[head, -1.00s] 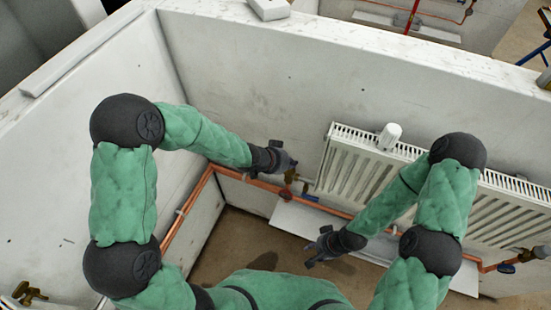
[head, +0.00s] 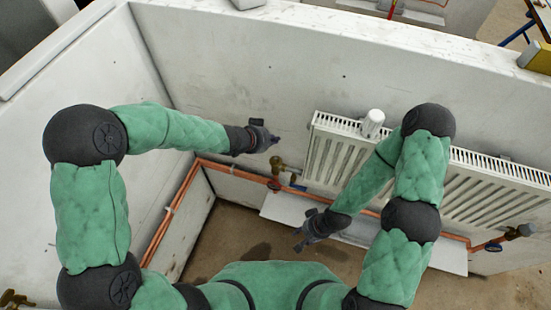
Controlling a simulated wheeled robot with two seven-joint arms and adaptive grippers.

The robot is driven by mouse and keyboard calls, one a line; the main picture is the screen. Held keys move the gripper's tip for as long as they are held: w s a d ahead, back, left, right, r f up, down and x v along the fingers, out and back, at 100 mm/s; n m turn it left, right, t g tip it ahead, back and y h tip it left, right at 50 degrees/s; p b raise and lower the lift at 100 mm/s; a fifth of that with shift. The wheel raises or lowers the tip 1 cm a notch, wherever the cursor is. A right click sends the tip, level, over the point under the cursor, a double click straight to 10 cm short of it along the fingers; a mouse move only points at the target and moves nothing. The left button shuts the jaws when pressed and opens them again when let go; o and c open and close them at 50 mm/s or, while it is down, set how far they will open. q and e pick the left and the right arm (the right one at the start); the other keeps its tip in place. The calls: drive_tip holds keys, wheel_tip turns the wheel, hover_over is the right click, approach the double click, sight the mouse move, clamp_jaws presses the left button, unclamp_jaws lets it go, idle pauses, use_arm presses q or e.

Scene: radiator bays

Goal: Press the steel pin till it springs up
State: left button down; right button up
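The steel pin itself is too small to make out. A brass valve (head: 278,166) stands at the lower left end of the white radiator (head: 325,150), on the copper pipework. My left gripper (head: 275,139) is in the air above the valve and slightly left of it, apart from it in the picture, with its dark tip pointing right. My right gripper (head: 299,243) hangs low in front of the radiator, near the white board, with nothing visible in it. At this size I cannot tell whether either gripper is open or shut.
A white cap-like head (head: 373,123) stands on the radiator's top. Copper pipes (head: 232,170) run low along the walls. A second valve (head: 520,231) is at the radiator's right end. A white board (head: 283,212) lies below the radiator. The brown floor (head: 230,235) left of it is clear.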

use_arm(q)
drive_tip(key=b, duration=0.6)
hover_over(273, 160)
wheel_tip(273, 160, down, 6)
drive_tip(key=shift+d+f, duration=0.1)
drive_tip(key=shift+f, duration=0.1)
drive_tip(key=shift+w+f+b, duration=0.1)
drive_tip(key=shift+f+b, duration=0.7)
drive_tip(key=shift+f, duration=0.15)
drive_tip(key=shift+f, duration=0.25)
drive_tip(key=shift+f+b, duration=0.35)
drive_tip(key=shift+b, duration=0.1)
idle(0.8)
idle(0.3)
drive_tip(key=shift+r+p, duration=0.75)
drive_tip(key=shift+p, duration=0.15)
